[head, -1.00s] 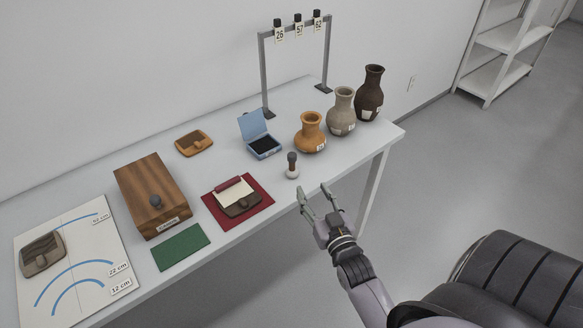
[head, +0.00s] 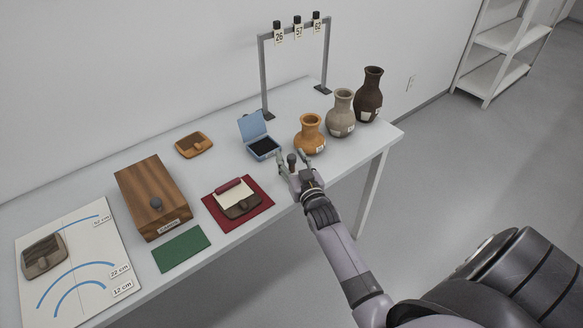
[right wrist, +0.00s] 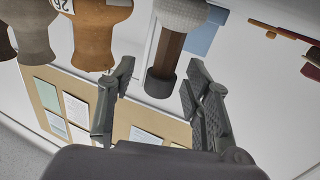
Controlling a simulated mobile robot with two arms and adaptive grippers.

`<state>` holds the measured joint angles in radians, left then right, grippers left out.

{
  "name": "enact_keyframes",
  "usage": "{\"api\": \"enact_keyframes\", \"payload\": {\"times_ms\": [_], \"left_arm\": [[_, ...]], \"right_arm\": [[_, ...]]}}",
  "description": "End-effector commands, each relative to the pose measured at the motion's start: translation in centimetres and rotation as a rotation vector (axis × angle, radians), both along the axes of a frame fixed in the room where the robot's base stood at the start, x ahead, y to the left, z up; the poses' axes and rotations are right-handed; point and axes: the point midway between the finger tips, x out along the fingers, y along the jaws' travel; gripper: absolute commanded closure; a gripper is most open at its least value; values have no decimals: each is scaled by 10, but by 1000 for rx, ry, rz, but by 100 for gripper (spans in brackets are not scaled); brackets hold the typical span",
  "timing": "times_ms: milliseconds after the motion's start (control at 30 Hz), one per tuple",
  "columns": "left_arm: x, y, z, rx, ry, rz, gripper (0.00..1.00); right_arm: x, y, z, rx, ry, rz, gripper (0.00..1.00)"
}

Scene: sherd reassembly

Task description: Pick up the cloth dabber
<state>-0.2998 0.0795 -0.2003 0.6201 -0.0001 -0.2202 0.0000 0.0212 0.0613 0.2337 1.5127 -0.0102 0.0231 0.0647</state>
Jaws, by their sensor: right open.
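The cloth dabber stands upright near the table's front edge; its dark handle top (head: 292,159) shows between my right gripper's fingers in the head view, and its pale base is hidden there. In the right wrist view, which appears upside down, the dabber's brown handle (right wrist: 168,55) with a dark end and its pale textured cloth head show. My right gripper (head: 292,155) is open, with a finger on each side of the handle in the picture. In the right wrist view the open fingers (right wrist: 160,72) show clear gaps to the handle. My left gripper is not in view.
An orange vase (head: 310,135) stands close behind and right of my right gripper, with a grey vase (head: 341,115) and a dark vase (head: 369,95) beyond. A blue open box (head: 262,147) lies behind left. A red mat (head: 262,201) lies left.

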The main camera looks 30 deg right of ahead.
Motion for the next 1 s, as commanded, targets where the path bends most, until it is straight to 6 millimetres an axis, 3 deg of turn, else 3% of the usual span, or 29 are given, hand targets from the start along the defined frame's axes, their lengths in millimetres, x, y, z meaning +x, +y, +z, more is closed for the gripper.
{"api": "enact_keyframes", "payload": {"times_ms": [267,900,1000], "left_arm": [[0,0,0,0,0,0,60],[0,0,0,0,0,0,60],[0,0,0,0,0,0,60]], "right_arm": [[3,-1,0,0,0,0,55],[3,-1,0,0,0,0,98],[3,-1,0,0,0,0,100]]}}
